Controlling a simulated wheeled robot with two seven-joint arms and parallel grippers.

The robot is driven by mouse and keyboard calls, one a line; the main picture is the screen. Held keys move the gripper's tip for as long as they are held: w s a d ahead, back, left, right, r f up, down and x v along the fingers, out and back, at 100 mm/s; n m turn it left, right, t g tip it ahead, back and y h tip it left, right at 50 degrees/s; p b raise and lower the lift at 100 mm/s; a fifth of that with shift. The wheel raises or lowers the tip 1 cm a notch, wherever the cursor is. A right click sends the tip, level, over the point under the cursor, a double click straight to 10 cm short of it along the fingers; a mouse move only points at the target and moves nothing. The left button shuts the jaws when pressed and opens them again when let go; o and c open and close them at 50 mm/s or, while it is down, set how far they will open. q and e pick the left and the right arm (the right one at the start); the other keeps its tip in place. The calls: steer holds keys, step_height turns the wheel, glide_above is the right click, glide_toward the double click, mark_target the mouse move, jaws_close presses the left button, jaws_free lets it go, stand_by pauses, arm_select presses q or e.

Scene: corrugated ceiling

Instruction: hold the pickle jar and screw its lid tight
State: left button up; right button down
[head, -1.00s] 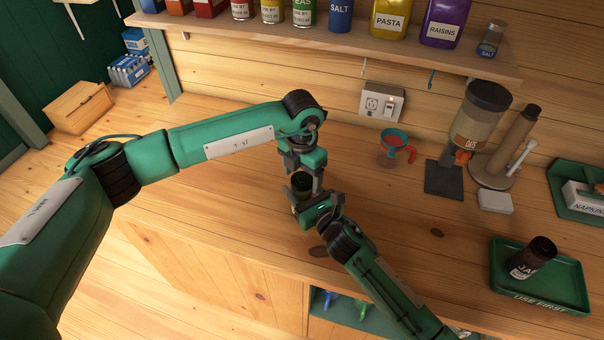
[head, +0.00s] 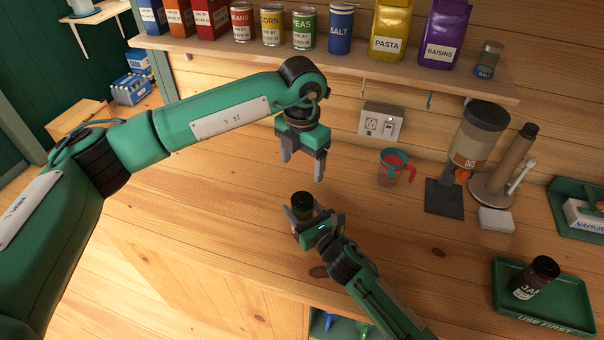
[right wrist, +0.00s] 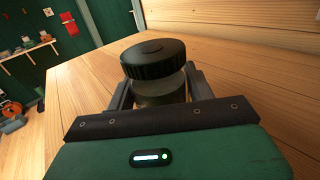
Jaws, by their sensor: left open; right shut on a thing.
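The pickle jar (head: 301,208) stands on the wooden counter near its front edge, with its dark lid (head: 301,198) on top. In the right wrist view the black ribbed lid (right wrist: 154,60) sits on the jar (right wrist: 160,92); I cannot tell how tight it is. My right gripper (head: 304,222) is shut on the jar's body, one finger on each side. My left gripper (head: 303,170) is open and empty above the jar, apart from the lid, its fingers pointing down. The lower part of the jar is hidden behind the right gripper.
A green tray (head: 570,318) with a dark jam jar (head: 536,277) is at the right. A measuring cup (head: 394,166), an oats dispenser (head: 472,150) and a paper towel holder (head: 510,165) stand at the back. A shelf (head: 420,80) of cans and bags runs above. The counter's middle is clear.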

arm_select(q)
steer(key=shift+r, duration=0.35)
arm_select(e)
steer(key=shift+c, duration=2.3)
jaws_free()
arm_select(q)
steer(key=shift+f, duration=0.1)
arm_select(e)
steer(key=shift+s, duration=0.1)
arm_select(q)
step_height(320, 180, down, 4)
steer(key=b, duration=0.4)
arm_select(e)
steer(key=v, duration=1.2)
steer(key=shift+s+d+f, duration=0.2)
steer(key=shift+s, duration=0.15)
steer(key=shift+s+d+r, duration=0.1)
steer(key=shift+s+d, duration=0.15)
steer(key=shift+s, duration=0.1)
